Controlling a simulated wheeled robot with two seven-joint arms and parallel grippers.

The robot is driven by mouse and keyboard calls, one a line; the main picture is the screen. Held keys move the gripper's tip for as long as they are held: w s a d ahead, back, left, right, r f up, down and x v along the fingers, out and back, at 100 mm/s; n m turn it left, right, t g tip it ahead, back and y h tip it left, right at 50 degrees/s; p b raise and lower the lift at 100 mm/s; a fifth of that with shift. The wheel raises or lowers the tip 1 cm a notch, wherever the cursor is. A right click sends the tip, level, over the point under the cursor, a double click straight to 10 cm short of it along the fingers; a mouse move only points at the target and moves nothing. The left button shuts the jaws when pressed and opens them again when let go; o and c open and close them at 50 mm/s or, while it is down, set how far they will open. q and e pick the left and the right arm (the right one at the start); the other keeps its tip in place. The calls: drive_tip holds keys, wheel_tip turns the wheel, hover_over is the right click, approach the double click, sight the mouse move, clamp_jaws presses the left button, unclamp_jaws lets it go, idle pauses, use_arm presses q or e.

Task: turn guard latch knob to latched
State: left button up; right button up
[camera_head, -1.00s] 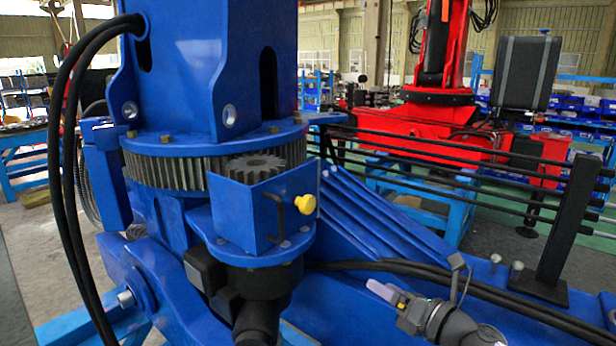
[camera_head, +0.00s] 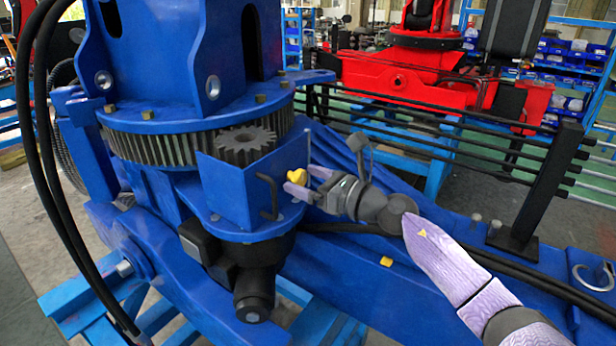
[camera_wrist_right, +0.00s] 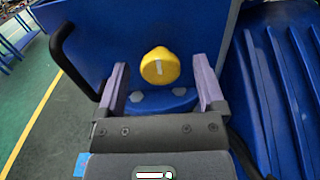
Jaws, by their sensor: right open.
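The yellow guard latch knob (camera_head: 297,175) sits on the right face of the blue guard box (camera_head: 237,187) beside the toothed pinion. In the right wrist view the knob (camera_wrist_right: 160,66) shows a pale line running nearly upright on its face. My right gripper (camera_head: 308,182) is open, its two pale purple fingers on either side of the knob in the head view. In the right wrist view the gripper (camera_wrist_right: 162,85) has the knob between and slightly beyond its fingertips, with gaps on both sides. My left gripper is not in view.
A black bent handle (camera_head: 268,196) stands on the guard box left of the knob. Black hoses (camera_head: 480,262) run along the blue beam at right. Black rails and a red crane (camera_head: 400,70) stand behind.

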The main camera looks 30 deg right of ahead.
clamp_jaws()
